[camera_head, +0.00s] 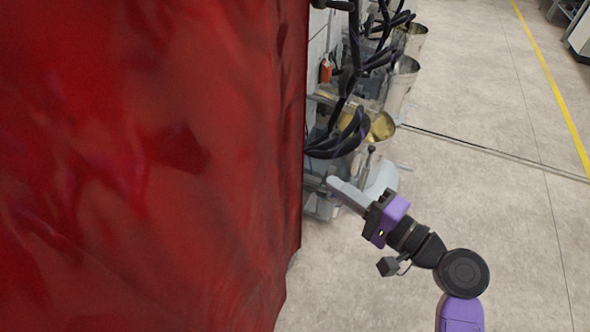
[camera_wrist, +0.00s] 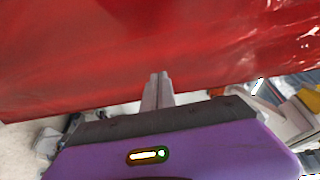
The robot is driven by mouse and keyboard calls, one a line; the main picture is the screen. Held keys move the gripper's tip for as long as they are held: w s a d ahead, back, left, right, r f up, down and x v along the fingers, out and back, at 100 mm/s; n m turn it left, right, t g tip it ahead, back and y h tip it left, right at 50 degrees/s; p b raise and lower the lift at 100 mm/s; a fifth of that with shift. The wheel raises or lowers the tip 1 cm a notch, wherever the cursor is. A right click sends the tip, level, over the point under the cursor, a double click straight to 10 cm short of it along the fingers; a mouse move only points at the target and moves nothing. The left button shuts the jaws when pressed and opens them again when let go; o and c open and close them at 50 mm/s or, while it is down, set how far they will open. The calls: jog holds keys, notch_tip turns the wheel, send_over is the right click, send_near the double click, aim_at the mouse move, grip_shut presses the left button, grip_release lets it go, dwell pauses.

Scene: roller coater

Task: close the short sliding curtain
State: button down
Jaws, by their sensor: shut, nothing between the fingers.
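A red, glossy, translucent curtain (camera_head: 150,160) fills the left half of the head view and hangs down to a free edge at its right. It also spans the upper part of the wrist view (camera_wrist: 130,50). My gripper (camera_head: 332,181) is to the right of the curtain's edge in the head view, its fingers pointing up and left toward it. In the wrist view the two fingers (camera_wrist: 158,80) are together and empty, in front of the curtain's lower part. I cannot tell whether the fingertips touch the curtain. The curtain's rail is out of view.
Behind the gripper stand metal buckets (camera_head: 402,85) and a yellowish pan (camera_head: 381,126) on a machine, with black hoses (camera_head: 345,135) hanging beside them. A red bottle (camera_head: 325,70) is near the wall. The concrete floor (camera_head: 490,190) on the right is clear, with a yellow line (camera_head: 550,80).

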aim_at(214, 273)
jog(key=w+a+p, duration=0.2)
jog(key=a+p, duration=0.1)
jog(key=a, duration=0.6)
jog(key=shift+w+a+r, duration=0.25)
jog(key=shift+w+r, duration=0.05)
jog(key=shift+r, duration=0.05)
dwell(0.3)
jog(key=s+a+p, duration=0.1)
jog(key=s+a, duration=0.1)
jog(key=s, duration=0.5)
jog(key=s+a+p, duration=0.1)
jog(key=s+a, duration=0.2)
jog(key=s, duration=0.3)
jog(key=s+a+p, duration=0.1)
jog(key=s+a, duration=0.1)
jog(key=s, duration=0.5)
jog(key=shift+s+a, duration=0.25)
jog(key=shift+s, duration=0.1)
jog(key=shift+s+a, duration=0.35)
jog(key=shift+s, duration=0.45)
jog(key=shift+a+y, duration=0.1)
jog(key=shift+y, duration=0.2)
